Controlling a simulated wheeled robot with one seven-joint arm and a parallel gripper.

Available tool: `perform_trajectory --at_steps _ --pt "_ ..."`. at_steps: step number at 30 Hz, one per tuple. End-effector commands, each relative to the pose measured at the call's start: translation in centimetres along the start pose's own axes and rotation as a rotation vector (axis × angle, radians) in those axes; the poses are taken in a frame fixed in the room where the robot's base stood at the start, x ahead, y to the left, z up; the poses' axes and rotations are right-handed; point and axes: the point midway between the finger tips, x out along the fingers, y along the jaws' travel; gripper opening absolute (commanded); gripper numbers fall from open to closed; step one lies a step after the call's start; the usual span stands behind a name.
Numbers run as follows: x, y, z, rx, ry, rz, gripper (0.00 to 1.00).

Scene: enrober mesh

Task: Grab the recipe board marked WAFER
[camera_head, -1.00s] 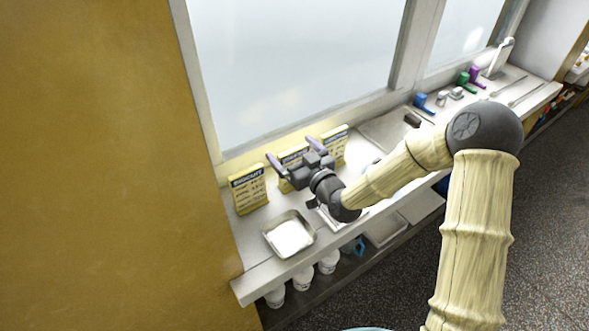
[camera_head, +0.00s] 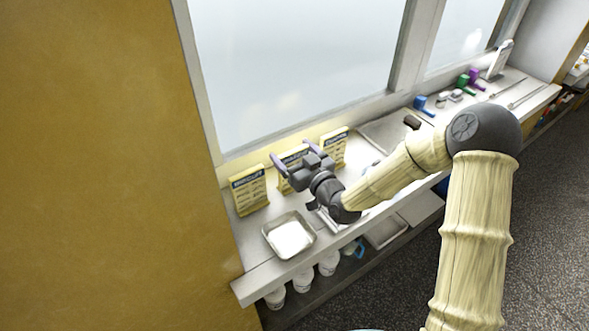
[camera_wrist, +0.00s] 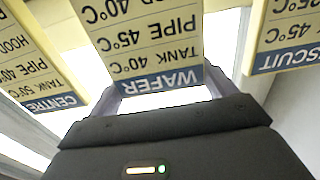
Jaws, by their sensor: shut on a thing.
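The yellow WAFER board (camera_wrist: 150,50) stands in the middle of the wrist view, its blue title strip upside down there. My gripper (camera_wrist: 160,90) has one finger at each side edge of this board and is shut on it. In the head view, the WAFER board (camera_head: 295,155) stands on the ledge by the window, partly hidden by my gripper (camera_head: 291,158). I cannot tell there whether its foot touches the ledge.
The BISCUIT board (camera_head: 249,191) stands close on the left and the CENTRE board (camera_head: 335,149) close on the right in the head view. A metal tray of white material (camera_head: 266,236) lies at the ledge's front. The window (camera_head: 300,70) rises behind the boards.

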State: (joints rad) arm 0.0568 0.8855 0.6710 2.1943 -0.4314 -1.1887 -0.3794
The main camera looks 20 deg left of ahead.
Motion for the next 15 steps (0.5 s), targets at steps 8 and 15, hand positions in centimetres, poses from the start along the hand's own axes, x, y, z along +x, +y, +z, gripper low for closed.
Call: perform_trajectory --at_steps 8,15 --pt "0.0 0.1 -1.3 -0.003 0.004 0.002 0.39" --pt "-0.1 0.2 -5.2 -0.006 0.006 0.004 0.39"
